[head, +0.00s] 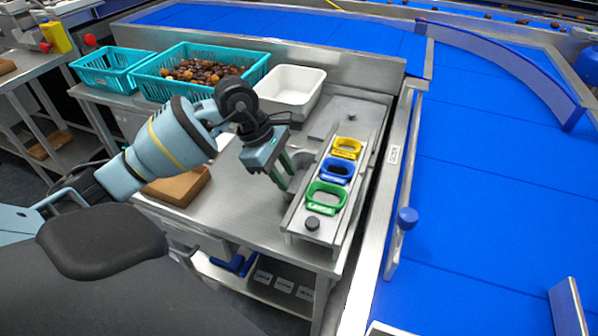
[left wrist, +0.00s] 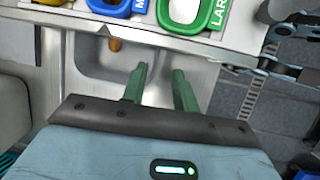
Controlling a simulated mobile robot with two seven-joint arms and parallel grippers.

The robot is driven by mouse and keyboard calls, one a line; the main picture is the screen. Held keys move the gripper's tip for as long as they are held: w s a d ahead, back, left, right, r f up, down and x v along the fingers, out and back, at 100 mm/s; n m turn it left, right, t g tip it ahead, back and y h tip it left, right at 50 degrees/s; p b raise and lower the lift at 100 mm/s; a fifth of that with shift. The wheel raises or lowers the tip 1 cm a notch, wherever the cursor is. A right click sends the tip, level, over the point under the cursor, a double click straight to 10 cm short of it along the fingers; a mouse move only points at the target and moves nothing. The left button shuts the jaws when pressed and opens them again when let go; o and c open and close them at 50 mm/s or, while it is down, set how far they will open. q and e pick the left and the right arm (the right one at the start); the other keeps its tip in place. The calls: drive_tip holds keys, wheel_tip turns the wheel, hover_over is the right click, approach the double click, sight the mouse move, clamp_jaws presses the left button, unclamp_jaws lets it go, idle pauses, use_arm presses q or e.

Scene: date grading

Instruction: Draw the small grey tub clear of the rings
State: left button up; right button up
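The small grey tub (head: 302,158) sits low against the left side of the ring rack, partly under it and partly hidden by my left gripper. In the left wrist view the tub (left wrist: 92,62) is a shallow metal-grey pan with one brown date (left wrist: 115,44) inside, near the rack edge. The yellow ring (head: 347,148), blue ring (head: 337,162) and green ring (head: 314,190) sit in a row on the rack. My left gripper (head: 285,178) points down beside the rack. Its green fingers (left wrist: 160,70) are apart at the tub; contact is unclear.
A white bin (head: 291,104) and a teal crate of dates (head: 150,82) stand at the back of the steel table (head: 240,212). A brown block (head: 180,187) lies at its left. A blue conveyor (head: 500,180) runs along the right.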

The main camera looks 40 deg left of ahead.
use_arm(q)
drive_tip(key=shift+w, duration=0.1)
idle(0.4)
drive_tip(key=shift+x, duration=3.9)
drive_tip(key=shift+c, duration=0.3)
clamp_jaws()
